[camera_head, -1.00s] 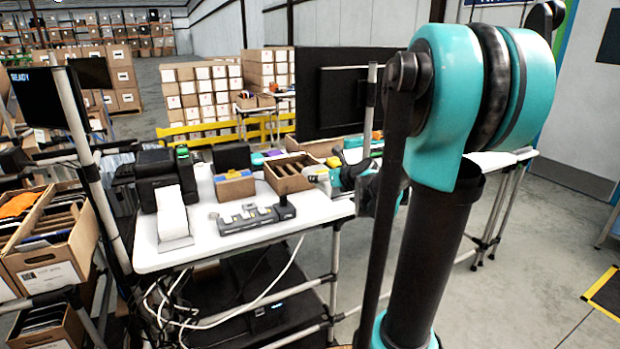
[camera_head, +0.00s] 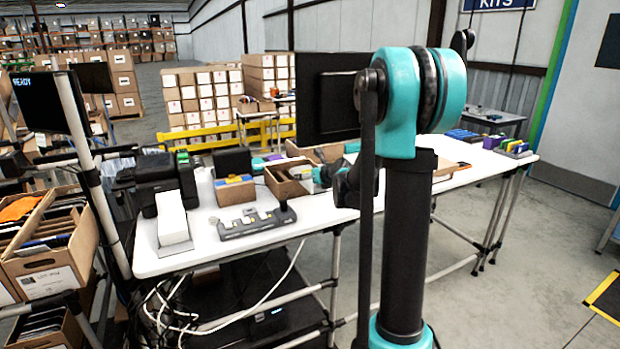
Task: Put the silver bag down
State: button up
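No silver bag can be clearly made out. A small pale patch shows at the right end of an open brown carton (camera_head: 287,187) on the white table (camera_head: 222,251), but I cannot tell whether it is the bag or part of my arm. My gripper (camera_head: 327,177) is low beside that carton's right end, small and partly hidden by my own dark wrist. Its fingers cannot be made out, so I cannot tell whether it is open or shut, or what it holds.
A grey device with several slots (camera_head: 250,222) lies in front of the carton. A small carton with blue and yellow items (camera_head: 235,190) and a black printer (camera_head: 165,180) stand left. A dark monitor (camera_head: 325,98) stands behind. Coloured bins (camera_head: 515,148) sit at the far right end.

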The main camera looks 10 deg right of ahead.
jog(key=shift+f, duration=0.45)
jog(key=shift+f, duration=0.1)
jog(key=shift+f, duration=0.3)
jog(key=shift+f, duration=0.2)
jog(key=o, duration=1.2)
